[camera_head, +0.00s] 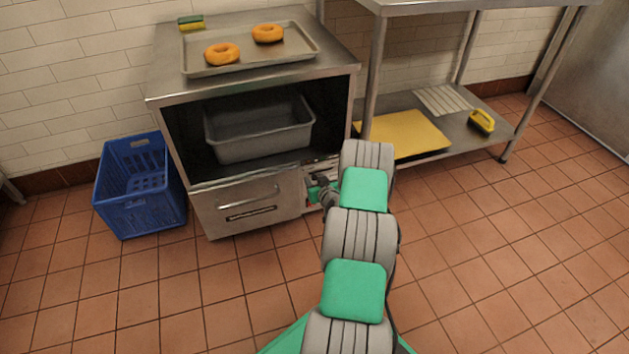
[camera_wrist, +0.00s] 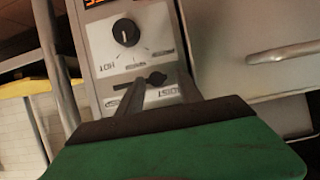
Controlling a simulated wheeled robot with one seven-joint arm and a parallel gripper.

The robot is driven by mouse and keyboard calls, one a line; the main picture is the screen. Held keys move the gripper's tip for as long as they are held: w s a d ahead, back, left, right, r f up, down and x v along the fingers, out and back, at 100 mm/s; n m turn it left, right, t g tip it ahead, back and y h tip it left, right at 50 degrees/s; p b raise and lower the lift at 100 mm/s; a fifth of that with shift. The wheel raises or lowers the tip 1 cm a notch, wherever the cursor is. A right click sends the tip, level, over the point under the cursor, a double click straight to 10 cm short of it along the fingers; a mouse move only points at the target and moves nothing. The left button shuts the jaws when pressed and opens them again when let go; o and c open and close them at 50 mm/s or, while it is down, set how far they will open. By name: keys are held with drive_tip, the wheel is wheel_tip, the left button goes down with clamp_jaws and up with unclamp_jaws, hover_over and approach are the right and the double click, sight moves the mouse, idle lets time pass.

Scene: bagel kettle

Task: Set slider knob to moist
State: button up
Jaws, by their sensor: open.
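The slider knob (camera_wrist: 156,78) is a small dark knob on a dark slot in a grey control panel (camera_wrist: 165,20). In the wrist view it sits near the right end of the slot, close to a partly hidden label that seems to end in "IST". My gripper (camera_wrist: 161,77) is open, with one finger on each side of the knob in the picture; I cannot tell whether either touches it. In the head view my gripper (camera_head: 318,190) is small and partly hidden by my arm, at the cabinet's lower right front.
A round black dial (camera_wrist: 126,32) sits beside the slot. The drawer (camera_head: 250,203) with a bar handle is next to the panel. A blue crate (camera_head: 140,190) stands left of the cabinet; a metal shelf (camera_head: 455,125) stands right. The tiled floor in front is clear.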

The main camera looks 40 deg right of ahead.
drive_tip(key=p+v, duration=0.2)
drive_tip(key=v, duration=0.5)
drive_tip(key=shift+s+p, duration=0.3)
drive_tip(key=shift+s, duration=0.05)
drive_tip(key=shift+a+r, duration=0.1)
drive_tip(key=shift+a, duration=0.05)
